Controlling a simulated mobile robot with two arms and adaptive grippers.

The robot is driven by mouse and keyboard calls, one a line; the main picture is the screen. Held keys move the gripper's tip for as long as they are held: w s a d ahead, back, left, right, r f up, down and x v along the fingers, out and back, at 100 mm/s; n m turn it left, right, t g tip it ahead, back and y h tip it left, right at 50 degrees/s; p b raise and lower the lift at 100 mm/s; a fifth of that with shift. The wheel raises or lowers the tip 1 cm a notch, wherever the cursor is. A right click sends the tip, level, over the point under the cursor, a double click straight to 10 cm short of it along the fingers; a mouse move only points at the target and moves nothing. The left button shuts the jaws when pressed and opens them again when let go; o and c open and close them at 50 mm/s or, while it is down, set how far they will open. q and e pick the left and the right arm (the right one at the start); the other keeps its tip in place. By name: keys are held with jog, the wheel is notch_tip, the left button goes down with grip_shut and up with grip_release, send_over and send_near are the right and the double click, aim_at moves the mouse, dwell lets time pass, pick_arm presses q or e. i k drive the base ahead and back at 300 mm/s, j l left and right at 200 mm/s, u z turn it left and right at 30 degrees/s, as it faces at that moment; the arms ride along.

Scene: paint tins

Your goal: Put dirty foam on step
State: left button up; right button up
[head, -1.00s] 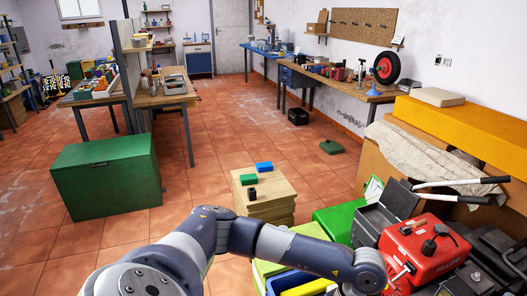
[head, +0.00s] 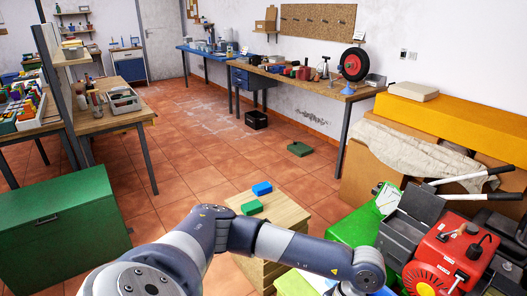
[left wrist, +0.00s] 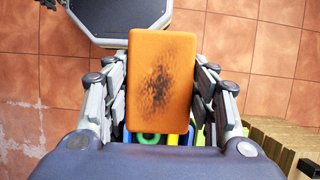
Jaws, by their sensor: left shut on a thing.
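The dirty foam (left wrist: 162,110) is an orange rectangular block with a dark stain in its middle. It shows in the left wrist view, between the fingers of my left gripper (left wrist: 161,75), which is shut on it. In the head view my left arm crosses the bottom, and its gripper and the foam are out of frame. A wooden step-like block (head: 288,214) stands on the floor, partly behind my arm. Its wood also shows at the lower right of the left wrist view (left wrist: 272,130). My right gripper is not in view.
A blue block (head: 262,189) and a green block (head: 252,208) lie on the wooden top. A green chest (head: 62,235) stands left. A red machine (head: 452,257) and cardboard boxes (head: 365,165) crowd the right. Tiled floor is open behind the step.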

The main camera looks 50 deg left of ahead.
aim_at(289, 213)
jog(key=j+z, duration=0.15)
jog(key=j, duration=0.7)
jog(key=j+z, duration=0.15)
jog(key=j, duration=0.65)
jog(key=k+j+z, duration=0.15)
jog(key=j, duration=0.7)
